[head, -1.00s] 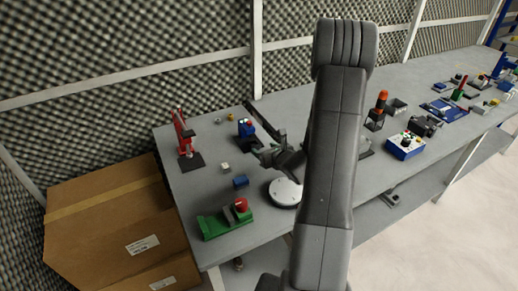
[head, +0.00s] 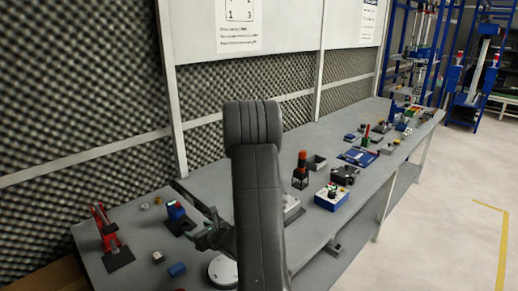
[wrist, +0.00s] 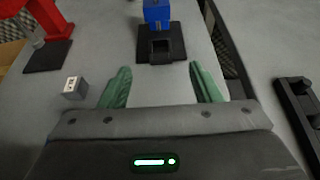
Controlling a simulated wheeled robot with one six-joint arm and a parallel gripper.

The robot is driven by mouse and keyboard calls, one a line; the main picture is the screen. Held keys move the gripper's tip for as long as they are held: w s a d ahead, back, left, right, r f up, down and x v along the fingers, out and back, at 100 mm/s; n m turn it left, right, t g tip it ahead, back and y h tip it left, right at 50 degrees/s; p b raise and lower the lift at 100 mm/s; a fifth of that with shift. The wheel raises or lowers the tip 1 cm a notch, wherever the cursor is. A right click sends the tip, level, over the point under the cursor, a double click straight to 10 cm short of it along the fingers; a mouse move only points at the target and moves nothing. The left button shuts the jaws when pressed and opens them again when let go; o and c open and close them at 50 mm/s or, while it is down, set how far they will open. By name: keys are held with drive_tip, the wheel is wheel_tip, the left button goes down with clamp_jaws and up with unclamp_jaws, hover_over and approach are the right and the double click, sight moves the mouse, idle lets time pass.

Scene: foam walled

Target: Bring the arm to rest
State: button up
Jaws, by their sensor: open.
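My gripper (wrist: 158,80) is open in the wrist view, its two greenish fingers well apart with nothing between them. It points across the grey table (wrist: 120,55). A blue device on a black base (wrist: 160,45) stands just beyond the fingertips, between their lines. A small grey block (wrist: 75,88) lies to the left of the left finger. In the head view my large dark arm link rises through the middle and hides part of the table. The blue device also shows there (head: 176,212), left of my arm.
A red clamp (head: 105,232) stands at the table's left end. A blue block (head: 177,270) lies nearer. Right of my arm are a red-and-black signal light (head: 301,170) and a blue box with knobs (head: 331,197). The foam wall (head: 80,80) runs behind. The floor at right is clear.

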sight(184, 224)
drive_tip(key=p+x, duration=0.2)
drive_tip(key=x, duration=0.9)
drive_tip(key=shift+f, duration=0.1)
